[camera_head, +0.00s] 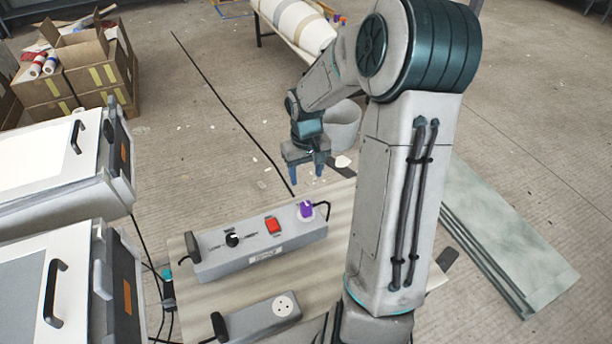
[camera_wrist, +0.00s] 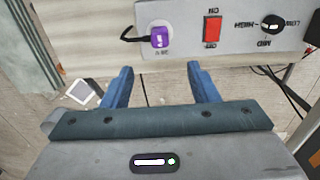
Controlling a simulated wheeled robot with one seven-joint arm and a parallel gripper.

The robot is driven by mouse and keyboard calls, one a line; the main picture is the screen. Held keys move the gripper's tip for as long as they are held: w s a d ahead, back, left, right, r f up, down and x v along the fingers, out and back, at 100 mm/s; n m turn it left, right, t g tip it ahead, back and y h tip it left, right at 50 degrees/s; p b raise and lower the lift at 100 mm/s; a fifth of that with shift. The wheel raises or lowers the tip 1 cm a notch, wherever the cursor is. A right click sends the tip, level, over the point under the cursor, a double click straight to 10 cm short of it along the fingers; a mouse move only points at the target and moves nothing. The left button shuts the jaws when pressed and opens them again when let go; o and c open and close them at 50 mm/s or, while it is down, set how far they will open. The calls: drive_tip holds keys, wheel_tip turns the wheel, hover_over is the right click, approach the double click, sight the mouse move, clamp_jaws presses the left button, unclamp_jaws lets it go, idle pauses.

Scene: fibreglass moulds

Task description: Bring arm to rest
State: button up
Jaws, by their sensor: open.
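My gripper (camera_head: 308,172) hangs from my bent arm, beyond the control box and above the floor near the board's far edge. In the wrist view my gripper (camera_wrist: 160,88) shows two blue fingers spread apart with nothing between them. The grey control box (camera_head: 258,247) stands on the board, with a black knob (camera_head: 233,239), a red switch (camera_head: 273,225) and a purple plug (camera_head: 306,209). In the wrist view the purple plug (camera_wrist: 160,37) and red switch (camera_wrist: 212,29) lie ahead of the fingers, apart from them.
A grey socket block (camera_head: 262,318) lies on the near part of the board (camera_head: 195,295). White cases (camera_head: 60,170) stand at left, cardboard boxes (camera_head: 85,65) at back left. A grey bucket (camera_head: 343,125) is behind my gripper. Flat slabs (camera_head: 510,240) lie at right. A cable (camera_head: 225,105) crosses the floor.

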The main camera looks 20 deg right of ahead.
idle(0.4)
drive_tip(key=s+a+r+t, duration=0.1)
drive_tip(key=s+a+r, duration=0.4)
drive_tip(key=s, duration=0.4)
drive_tip(key=s+a+r+t, duration=0.2)
drive_tip(key=s+a+r, duration=0.2)
drive_tip(key=s+r, duration=0.4)
drive_tip(key=shift+s+a+r, duration=0.3)
drive_tip(key=shift+s+a, duration=0.1)
drive_tip(key=shift+s, duration=0.7)
